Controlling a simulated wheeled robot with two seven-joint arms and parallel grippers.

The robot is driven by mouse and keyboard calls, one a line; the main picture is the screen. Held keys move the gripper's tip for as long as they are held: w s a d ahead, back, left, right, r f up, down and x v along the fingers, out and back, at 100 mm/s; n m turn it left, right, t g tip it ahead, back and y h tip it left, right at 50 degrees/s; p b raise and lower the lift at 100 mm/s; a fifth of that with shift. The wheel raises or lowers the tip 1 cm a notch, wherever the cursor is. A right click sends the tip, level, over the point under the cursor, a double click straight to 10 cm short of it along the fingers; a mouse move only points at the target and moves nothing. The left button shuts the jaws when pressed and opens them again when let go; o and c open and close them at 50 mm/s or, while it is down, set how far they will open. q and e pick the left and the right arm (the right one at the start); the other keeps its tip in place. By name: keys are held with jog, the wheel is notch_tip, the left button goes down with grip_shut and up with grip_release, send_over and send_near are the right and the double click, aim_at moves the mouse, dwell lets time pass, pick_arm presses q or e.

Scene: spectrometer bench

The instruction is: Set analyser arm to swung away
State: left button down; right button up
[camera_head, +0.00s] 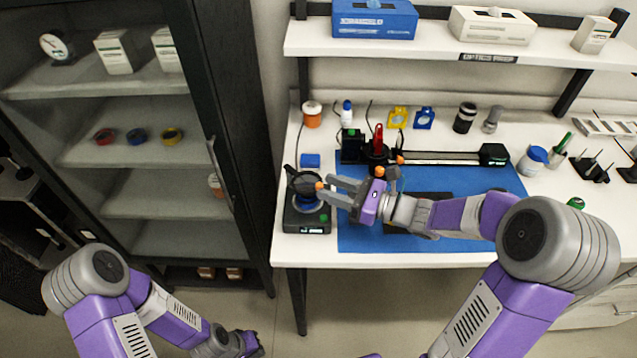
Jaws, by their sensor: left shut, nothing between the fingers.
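On the blue mat (355,234) at the back of the bench, a dark stage with a red upright part (379,138) stands beside a black block. A long black-and-silver arm (440,158) runs right from it to a black end block (494,154). It looks like the analyser arm. Small orange knobs show near the stage. My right gripper (328,192) points left over the mat, fingers apart and empty. Its fingertips overlap the black round-topped device (306,222) in view; contact cannot be told. My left gripper (254,346) is shut and low, off the bench.
A dark-framed cabinet (195,85) stands left of the bench. Jars, bottles and yellow and blue mounts (398,117) line the bench back. A shelf (430,42) with boxes hangs above. A white jar (532,160) stands near the arm's right end.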

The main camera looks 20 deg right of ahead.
aim_at(320, 184)
jog(key=shift+x, duration=1.75)
grip_shut()
